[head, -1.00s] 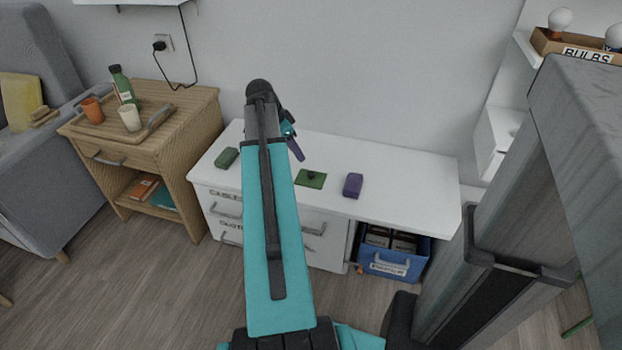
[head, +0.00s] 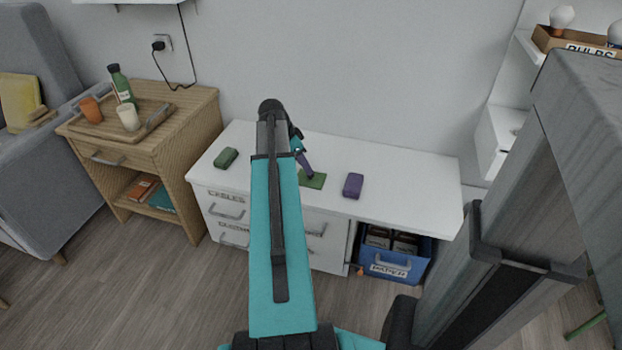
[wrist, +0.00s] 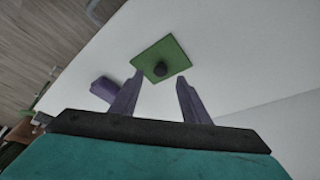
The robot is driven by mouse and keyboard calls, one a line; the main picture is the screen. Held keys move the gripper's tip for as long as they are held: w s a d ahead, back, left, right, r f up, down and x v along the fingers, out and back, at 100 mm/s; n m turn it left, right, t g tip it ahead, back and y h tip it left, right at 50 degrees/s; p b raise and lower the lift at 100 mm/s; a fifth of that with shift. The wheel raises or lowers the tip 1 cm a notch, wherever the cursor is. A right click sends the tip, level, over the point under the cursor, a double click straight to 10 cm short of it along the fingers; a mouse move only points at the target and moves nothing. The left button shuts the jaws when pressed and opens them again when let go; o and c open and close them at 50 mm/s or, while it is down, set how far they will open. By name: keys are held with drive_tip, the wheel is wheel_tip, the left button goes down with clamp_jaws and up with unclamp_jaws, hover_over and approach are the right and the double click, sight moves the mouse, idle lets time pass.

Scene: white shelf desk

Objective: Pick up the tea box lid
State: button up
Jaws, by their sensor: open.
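The tea box lid is a flat green square (head: 314,181) lying on the white desk top. In the wrist view the lid (wrist: 172,52) shows a dark round knob (wrist: 160,69) at its middle. My gripper (wrist: 160,88) is open and empty, with its two purple fingers apart, and the lid shows just beyond the fingertips. The left fingertip overlaps the lid's near edge in the picture; I cannot tell the height between them. In the head view my gripper (head: 306,168) is seen at the lid's left side and hides part of it, including the knob.
A purple box (head: 353,186) stands right of the lid, and a green box (head: 226,158) lies at the left on the desk (head: 410,192). A blue bin (head: 398,269) sits under the desk. A wooden cabinet (head: 190,125) with a tray stands at the left.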

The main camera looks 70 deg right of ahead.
drive_tip(key=shift+b+x, duration=0.95)
drive_tip(key=shift+x, duration=1.65)
drive_tip(key=shift+d, duration=0.1)
drive_tip(key=shift+r, duration=0.1)
clamp_jaws()
